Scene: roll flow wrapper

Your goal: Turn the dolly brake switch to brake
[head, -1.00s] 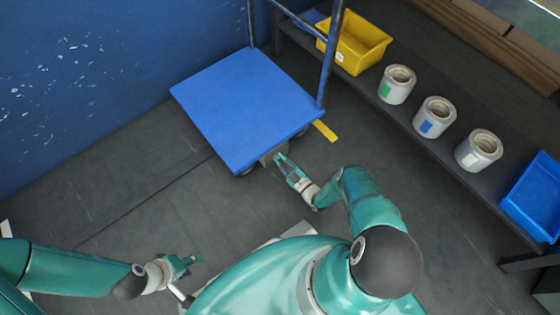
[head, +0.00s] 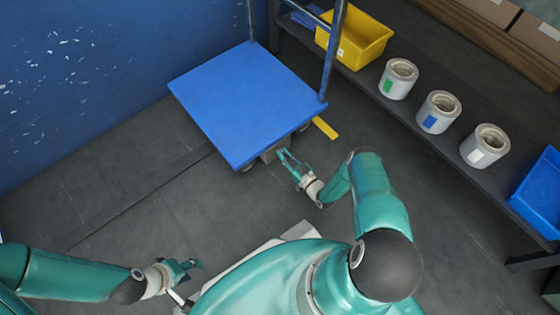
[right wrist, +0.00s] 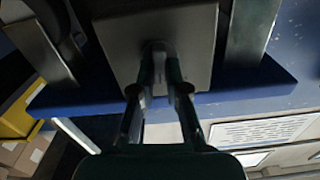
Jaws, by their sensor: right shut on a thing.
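The blue dolly (head: 245,100) stands on the floor by the blue wall. A grey box (head: 268,155) sits under its near edge, and this box (right wrist: 115,35) fills the upper middle of the right wrist view. My right gripper (head: 282,153) reaches this box. In the right wrist view its two fingers (right wrist: 159,62) are shut on the small grey brake switch (right wrist: 158,47) on the box face. The fingertips hide most of the switch, so its setting cannot be read. My left gripper (head: 190,265) is low at the left, away from the dolly, too small to judge.
The floor left of my right gripper is clear.

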